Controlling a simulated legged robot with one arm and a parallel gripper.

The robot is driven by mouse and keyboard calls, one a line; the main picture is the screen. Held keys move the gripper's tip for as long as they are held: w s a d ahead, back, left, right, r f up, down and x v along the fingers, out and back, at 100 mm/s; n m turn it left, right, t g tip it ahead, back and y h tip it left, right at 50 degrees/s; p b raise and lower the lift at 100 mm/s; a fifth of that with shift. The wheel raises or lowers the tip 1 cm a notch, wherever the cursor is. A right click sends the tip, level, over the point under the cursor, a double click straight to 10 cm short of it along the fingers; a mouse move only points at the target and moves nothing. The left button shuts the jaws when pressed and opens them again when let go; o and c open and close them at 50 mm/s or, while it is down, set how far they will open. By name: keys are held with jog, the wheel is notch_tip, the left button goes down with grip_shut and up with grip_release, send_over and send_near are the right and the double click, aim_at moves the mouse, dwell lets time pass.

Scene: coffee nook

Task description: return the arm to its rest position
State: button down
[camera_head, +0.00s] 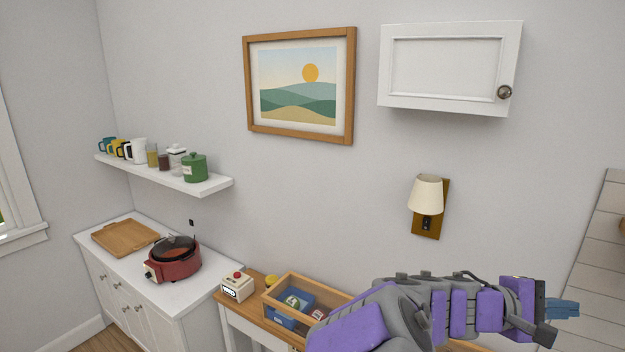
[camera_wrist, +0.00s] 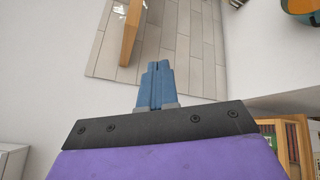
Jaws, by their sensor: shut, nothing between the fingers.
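My arm, purple and grey, reaches across the lower right of the head view in front of the wall. My gripper (camera_head: 563,309) points to the right with its blue fingers together and nothing held. In the wrist view the blue fingers of my gripper (camera_wrist: 157,66) are pressed side by side, apart from any object. My arm hides part of the wooden table below it.
A wooden table (camera_head: 229,301) carries an open wooden box (camera_head: 268,303) and a white box with a red button (camera_head: 237,287). A white cabinet (camera_head: 450,66) and a lamp (camera_head: 426,196) hang on the wall above my arm. A red cooker (camera_head: 174,264) stands left.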

jog(key=s+a+f+m+g+y+b, duration=0.1)
jog(key=s+a+f+m+y, duration=0.3)
jog(key=s+f, duration=0.3)
jog(key=s+a+f+m+g+y+b, duration=0.1)
jog(key=s+a+f+m+y+b, duration=0.1)
jog(key=s+a+f+y, duration=0.75)
jog(key=s+a, duration=0.1)
jog(key=a, duration=0.5)
jog(key=s+a+f+y+b, duration=0.1)
jog(key=s+a+f+y, duration=0.2)
jog(key=a, duration=0.7)
jog(key=s+f, duration=0.1)
jog(key=s, duration=0.1)
jog(key=shift+s+f, duration=0.3)
jog(key=shift+d, duration=0.35)
jog(key=c, duration=1.8)
grip_release()
jog(key=shift+a, duration=0.2)
